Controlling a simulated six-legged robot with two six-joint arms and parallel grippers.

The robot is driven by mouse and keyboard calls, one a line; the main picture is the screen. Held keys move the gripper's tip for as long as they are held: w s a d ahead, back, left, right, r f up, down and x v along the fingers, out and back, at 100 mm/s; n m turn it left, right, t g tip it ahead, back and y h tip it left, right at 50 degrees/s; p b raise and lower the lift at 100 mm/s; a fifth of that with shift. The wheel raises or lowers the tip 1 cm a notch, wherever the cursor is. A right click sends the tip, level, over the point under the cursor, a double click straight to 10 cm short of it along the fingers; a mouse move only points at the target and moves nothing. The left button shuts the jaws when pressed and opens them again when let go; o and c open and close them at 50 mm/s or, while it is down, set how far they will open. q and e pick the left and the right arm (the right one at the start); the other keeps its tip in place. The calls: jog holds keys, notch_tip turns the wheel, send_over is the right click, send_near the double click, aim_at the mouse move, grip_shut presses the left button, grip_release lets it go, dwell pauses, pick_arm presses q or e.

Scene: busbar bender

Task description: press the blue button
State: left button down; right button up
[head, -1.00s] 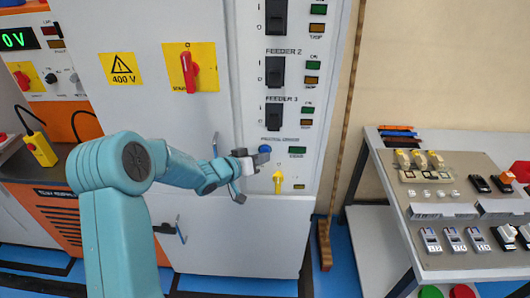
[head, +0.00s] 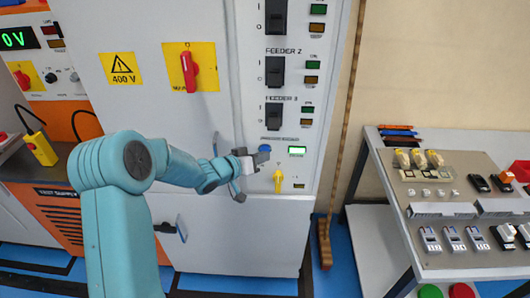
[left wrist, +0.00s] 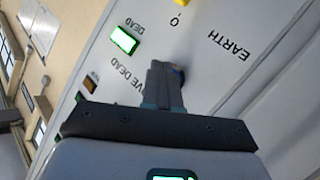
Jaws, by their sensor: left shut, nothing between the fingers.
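The blue button (head: 264,148) is on the panel of a tall grey cabinet (head: 230,235), below the FEEDER 3 switch. My left gripper (head: 262,158) is shut and empty, its fingertips at the button and covering part of it. In the left wrist view the shut fingers (left wrist: 163,84) point at the panel, and only a sliver of the button (left wrist: 179,73) shows behind them. Contact looks likely, but the tips hide it. The lamp (head: 297,150) right of the button glows bright; in the left wrist view the lamp (left wrist: 124,40) is lit green beside the word DEAD. My right gripper is out of view.
A yellow knob (head: 278,181) sits just below the button. Black feeder switches (head: 274,115) are above it, and a red handle (head: 188,71) is to the upper left.

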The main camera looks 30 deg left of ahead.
pick_arm(q)
jog(key=s+d+b, duration=0.2)
jog(key=s+d, duration=0.1)
jog(key=s, duration=0.2)
dwell(0.5)
jog(key=shift+d, duration=0.1)
dwell(0.6)
